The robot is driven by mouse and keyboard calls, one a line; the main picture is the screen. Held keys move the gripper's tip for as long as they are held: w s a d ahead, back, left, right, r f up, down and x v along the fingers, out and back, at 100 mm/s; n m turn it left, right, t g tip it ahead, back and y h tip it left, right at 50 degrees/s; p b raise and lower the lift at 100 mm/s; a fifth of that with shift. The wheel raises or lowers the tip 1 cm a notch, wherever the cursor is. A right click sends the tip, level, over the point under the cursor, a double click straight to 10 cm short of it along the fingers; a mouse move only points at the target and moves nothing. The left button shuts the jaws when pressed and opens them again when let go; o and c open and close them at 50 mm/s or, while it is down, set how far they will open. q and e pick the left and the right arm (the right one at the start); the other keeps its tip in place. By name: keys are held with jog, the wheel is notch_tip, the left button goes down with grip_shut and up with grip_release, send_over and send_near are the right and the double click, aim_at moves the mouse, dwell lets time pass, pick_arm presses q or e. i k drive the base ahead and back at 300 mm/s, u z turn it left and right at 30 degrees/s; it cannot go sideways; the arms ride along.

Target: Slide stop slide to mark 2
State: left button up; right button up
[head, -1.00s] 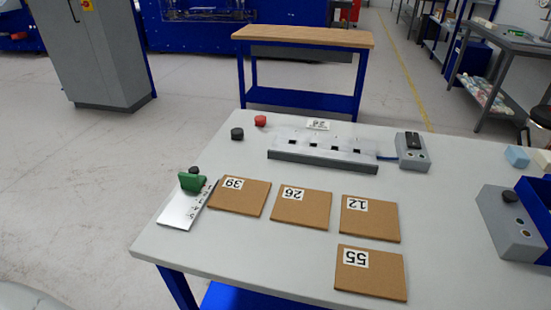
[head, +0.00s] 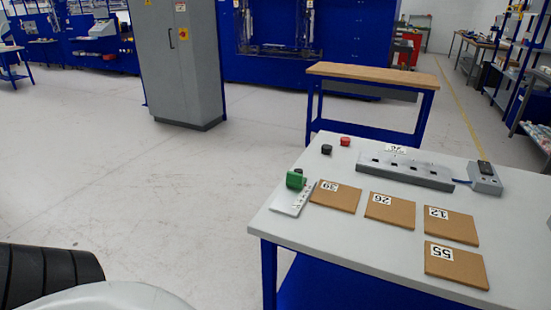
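The green stop slide (head: 296,179) with a dark knob sits at the far end of a silver scale plate (head: 287,204) at the table's left edge. The marks on the plate are too small to read. Neither gripper shows in the head view. A white rounded part and a black ribbed part at the lower left look like my own body.
The grey table (head: 350,250) holds brown tiles numbered 39 (head: 335,196), 26 (head: 391,209), 12 (head: 452,225) and 55 (head: 456,264). Behind them are a slotted grey fixture (head: 405,171), a control box (head: 485,178), a red knob (head: 345,141) and a black knob (head: 326,149). Floor left of the table is clear.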

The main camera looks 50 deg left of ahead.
aim_at(296, 179)
jog(key=u, duration=1.5)
